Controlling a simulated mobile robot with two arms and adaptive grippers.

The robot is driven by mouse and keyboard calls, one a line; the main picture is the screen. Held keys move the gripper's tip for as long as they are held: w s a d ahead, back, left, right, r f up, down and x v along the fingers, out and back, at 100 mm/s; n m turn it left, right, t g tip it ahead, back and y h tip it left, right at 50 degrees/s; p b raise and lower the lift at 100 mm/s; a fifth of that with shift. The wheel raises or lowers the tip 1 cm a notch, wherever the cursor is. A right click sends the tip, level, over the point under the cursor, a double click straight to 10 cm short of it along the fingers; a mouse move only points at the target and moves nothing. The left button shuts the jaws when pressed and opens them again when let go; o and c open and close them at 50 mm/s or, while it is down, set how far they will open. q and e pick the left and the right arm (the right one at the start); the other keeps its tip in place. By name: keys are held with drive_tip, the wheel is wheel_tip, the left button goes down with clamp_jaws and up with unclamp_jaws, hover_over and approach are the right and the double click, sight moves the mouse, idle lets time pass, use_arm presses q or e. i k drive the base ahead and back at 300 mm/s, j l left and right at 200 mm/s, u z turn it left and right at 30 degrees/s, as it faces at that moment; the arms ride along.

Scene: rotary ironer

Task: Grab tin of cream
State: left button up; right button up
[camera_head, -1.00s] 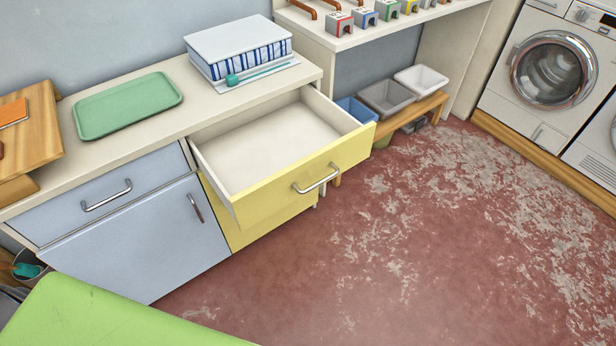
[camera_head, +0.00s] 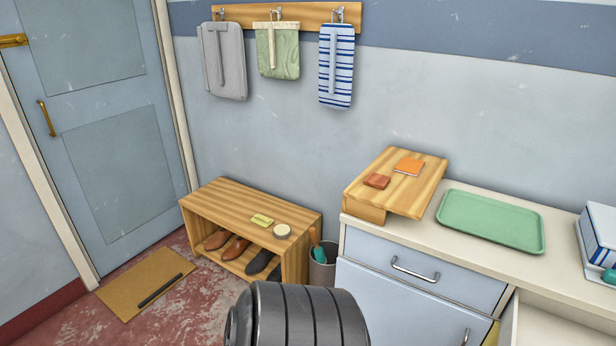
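A small round tin (camera_head: 282,231) with a pale lid, which looks like the tin of cream, sits on top of the wooden shoe bench (camera_head: 225,198), near its front right corner. A small yellow item (camera_head: 262,220) lies to its left on the same bench top. The tin stands clear and nothing covers it. Neither of my grippers shows in the view. A black ribbed part of my own body fills the bottom centre, in front of the bench.
Shoes (camera_head: 236,249) stand inside the bench. A doormat (camera_head: 146,283) with a dark bar lies left. The green tray (camera_head: 490,221) is on the counter.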

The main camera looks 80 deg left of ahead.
sight(282, 232)
drive_tip(key=u, duration=2.85)
drive_tip(key=i+j+z, duration=0.15)
drive_tip(key=i+j, duration=0.25)
drive_tip(key=i+j+z, duration=0.1)
drive_tip(key=i+j, duration=0.25)
drive_tip(key=j, duration=0.2)
